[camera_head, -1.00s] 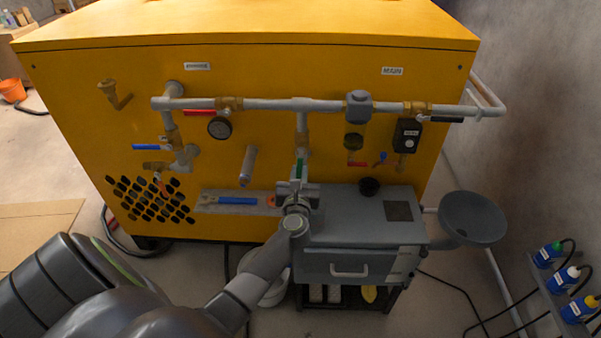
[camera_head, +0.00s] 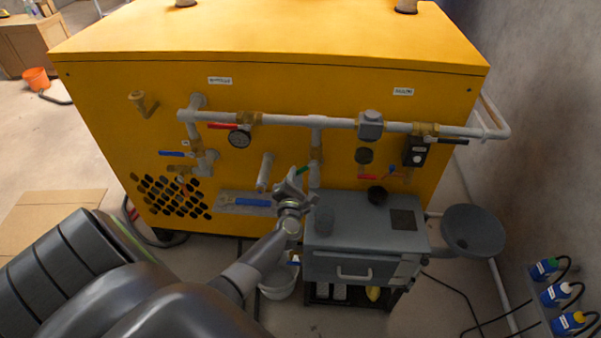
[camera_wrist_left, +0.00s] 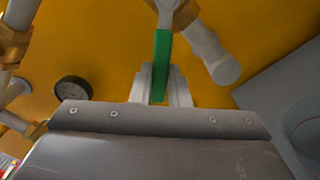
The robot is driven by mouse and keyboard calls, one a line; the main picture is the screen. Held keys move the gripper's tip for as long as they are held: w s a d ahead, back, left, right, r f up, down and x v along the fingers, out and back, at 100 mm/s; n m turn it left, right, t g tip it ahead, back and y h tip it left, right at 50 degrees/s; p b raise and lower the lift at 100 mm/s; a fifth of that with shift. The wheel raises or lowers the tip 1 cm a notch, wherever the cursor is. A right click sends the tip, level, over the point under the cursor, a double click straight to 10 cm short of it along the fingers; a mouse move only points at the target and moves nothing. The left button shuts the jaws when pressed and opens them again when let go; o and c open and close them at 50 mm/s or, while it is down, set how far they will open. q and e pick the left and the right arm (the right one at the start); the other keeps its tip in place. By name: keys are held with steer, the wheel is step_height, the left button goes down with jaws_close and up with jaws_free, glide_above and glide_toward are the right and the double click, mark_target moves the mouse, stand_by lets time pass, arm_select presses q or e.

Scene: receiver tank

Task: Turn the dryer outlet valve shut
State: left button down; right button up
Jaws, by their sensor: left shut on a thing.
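A valve with a green lever (camera_head: 303,170) sits on the vertical pipe below the horizontal grey pipe on the yellow machine. In the head view the lever is tilted, its upper end to the right. My left gripper (camera_head: 291,186) is shut on this lever. My right gripper is not in view.
A red-handled valve (camera_head: 223,126), a gauge (camera_head: 240,138) and a blue-handled valve (camera_head: 177,154) lie to the left. A filter housing (camera_head: 370,125) and a black-handled valve (camera_head: 453,141) lie to the right. A grey cabinet (camera_head: 350,268) with a funnel (camera_head: 472,230) stands close right of my gripper.

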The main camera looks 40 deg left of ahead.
arm_select(q)
steer(key=shift+s+a+r+m+p, duration=0.2)
steer(key=shift+r+m+p, duration=0.65)
steer(key=shift+m+p, duration=0.6)
steer(key=shift+s+a+r+m+p, duration=0.1)
steer(key=shift+a+r+m+p, duration=0.2)
steer(key=shift+r+m+p, duration=0.8)
steer(key=shift+s+a+r+m+p, duration=0.1)
steer(key=shift+a+r+m+p, duration=0.3)
steer(key=shift+m+p, duration=1.3)
steer(key=shift+d+r, duration=0.15)
steer(key=c, duration=1.4)
jaws_free()
steer(key=b+v, duration=0.1)
steer(key=v, duration=1.6)
steer(key=shift+s, duration=0.25)
